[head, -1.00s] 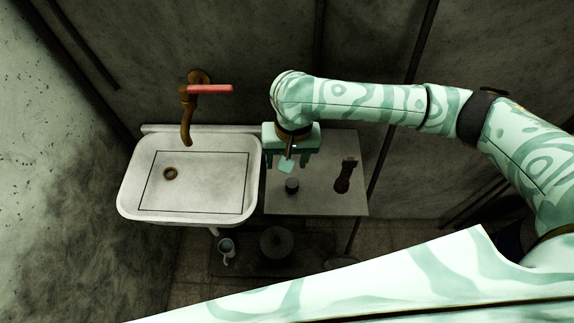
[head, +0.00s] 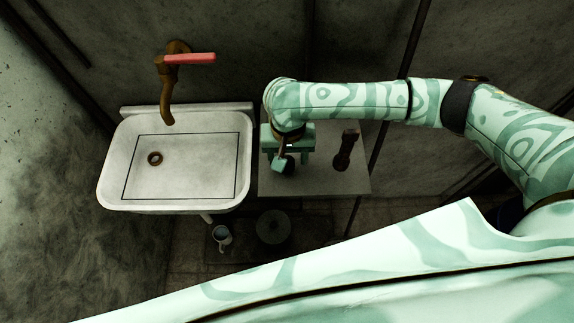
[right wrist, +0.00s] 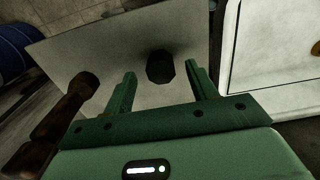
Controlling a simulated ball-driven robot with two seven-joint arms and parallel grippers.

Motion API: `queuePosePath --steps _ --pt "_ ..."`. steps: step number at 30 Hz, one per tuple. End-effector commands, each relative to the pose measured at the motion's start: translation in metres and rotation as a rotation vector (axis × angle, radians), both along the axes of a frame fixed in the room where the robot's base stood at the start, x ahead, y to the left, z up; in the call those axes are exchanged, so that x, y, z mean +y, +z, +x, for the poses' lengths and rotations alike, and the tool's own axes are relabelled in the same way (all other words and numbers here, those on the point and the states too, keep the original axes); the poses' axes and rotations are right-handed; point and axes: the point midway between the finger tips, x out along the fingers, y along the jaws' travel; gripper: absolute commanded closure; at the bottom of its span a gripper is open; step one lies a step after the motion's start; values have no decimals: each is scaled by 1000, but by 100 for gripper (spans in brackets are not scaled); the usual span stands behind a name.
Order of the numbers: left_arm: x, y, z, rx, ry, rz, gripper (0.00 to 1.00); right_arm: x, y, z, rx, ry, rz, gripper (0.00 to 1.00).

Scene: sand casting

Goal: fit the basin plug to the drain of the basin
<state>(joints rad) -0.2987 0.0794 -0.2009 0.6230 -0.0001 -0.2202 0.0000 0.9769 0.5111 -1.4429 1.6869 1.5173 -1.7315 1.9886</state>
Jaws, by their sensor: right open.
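The basin plug (head: 289,168) is a small dark round piece standing on the grey side table (head: 335,184), partly hidden by my right gripper. In the right wrist view the plug (right wrist: 160,67) shows between and slightly beyond the fingertips, with gaps on both sides. My right gripper (head: 288,157) is open and points down over it; its two green fingers also show in the right wrist view (right wrist: 161,74). The white basin (head: 150,206) is left of the table, with a brown-ringed drain (head: 155,158) in its floor, uncovered. My left gripper is out of view.
A dark brown handled tool (head: 346,150) stands on the table to the right of my gripper. A rusty tap (head: 166,95) with a red lever (head: 190,58) rises behind the basin. A mug (head: 222,236) and a round dark object (head: 272,228) sit low below.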

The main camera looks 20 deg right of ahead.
Motion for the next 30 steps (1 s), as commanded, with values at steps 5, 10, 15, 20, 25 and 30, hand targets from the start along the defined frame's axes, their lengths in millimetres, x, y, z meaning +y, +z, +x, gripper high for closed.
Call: queuePosePath --steps 5,10,15,20,25,30 --pt "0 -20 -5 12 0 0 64 1 -32 -1 3 -1 0 43" --pt "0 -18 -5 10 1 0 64 1 -30 0 -1 1 0 43" --pt "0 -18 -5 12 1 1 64 1 -29 0 -1 1 0 79" --pt "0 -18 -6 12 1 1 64 1 -29 0 -1 1 0 92" --pt "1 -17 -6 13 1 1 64 1 -29 0 -1 1 -1 92" --pt "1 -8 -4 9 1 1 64 1 -16 0 -2 0 -1 92"
